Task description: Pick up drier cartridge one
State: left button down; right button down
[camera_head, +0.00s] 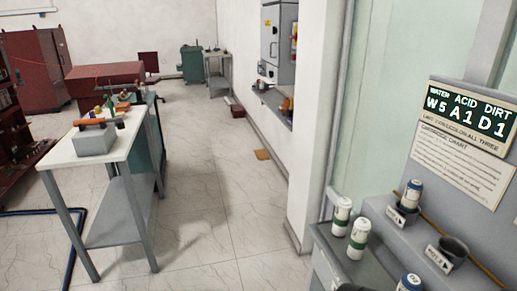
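Several small white cartridges stand at the lower right. One cartridge with a green band (341,216) and a second green-banded cartridge (358,238) stand upright side by side on a grey surface (335,262). A white cartridge with a dark blue top (411,196) sits in a holder on the sloped grey panel. Another blue-topped cartridge (410,284) is cut off by the bottom edge. Their labels are too small to read, so I cannot tell which is drier cartridge one.
A chart board (468,140) reading "WATER ACID DIRT, W5 A1 D1" stands above the panel. A dark empty-looking cup (448,251) sits on the panel. A workbench (64,151) with tools stands at the left. The tiled floor (205,215) between is mostly clear.

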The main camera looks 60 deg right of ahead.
aim_at(412, 194)
jog(key=l+z, duration=0.1)
jog(key=z, duration=2.8)
jog(key=j+z, duration=0.3)
jog(key=z, duration=0.15)
jog(key=k+j+z, duration=0.1)
jog(key=j+z, duration=0.2)
jog(key=z, duration=0.15)
jog(key=k+j+z, duration=0.1)
jog(key=j+z, duration=0.2)
jog(key=z, duration=0.15)
